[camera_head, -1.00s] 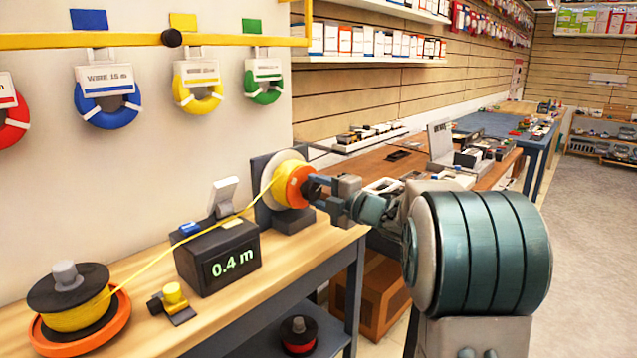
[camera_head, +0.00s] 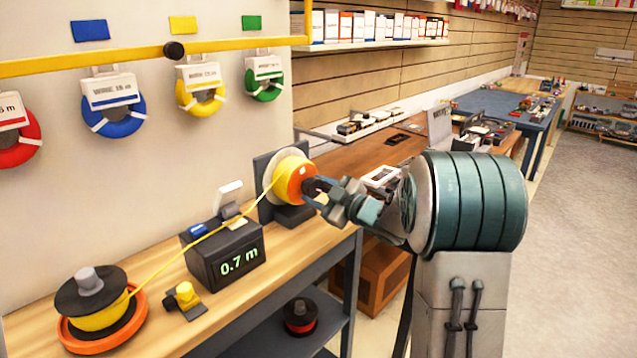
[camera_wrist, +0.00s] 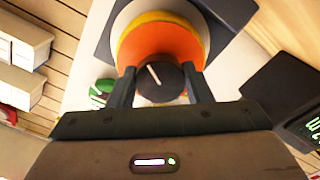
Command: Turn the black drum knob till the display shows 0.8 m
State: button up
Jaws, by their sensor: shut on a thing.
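The black drum knob (camera_wrist: 160,79) sits at the centre of the orange drum (camera_wrist: 160,46) and carries a white line mark, tilted in the wrist view. My gripper (camera_wrist: 157,84) is shut on the knob, one finger on each side. In the head view my gripper (camera_head: 313,189) reaches the knob from the right, and the fingers hide most of it. The display (camera_head: 239,260) on the black meter box (camera_head: 205,266) reads 0.7 m in green. Yellow wire (camera_head: 190,248) runs from the spool (camera_head: 92,305) through the meter to the drum (camera_head: 296,181).
Wire coils hang on the wall behind, including a blue one (camera_head: 113,108). A red-and-black spool (camera_head: 300,317) stands on the shelf below.

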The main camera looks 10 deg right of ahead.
jog(key=shift+m+p, duration=0.55)
jog(key=shift+m, duration=0.35)
jog(key=o, duration=1)
jog(key=shift+s, duration=0.15)
jog(key=v, duration=1.3)
jog(key=shift+s+d, duration=0.25)
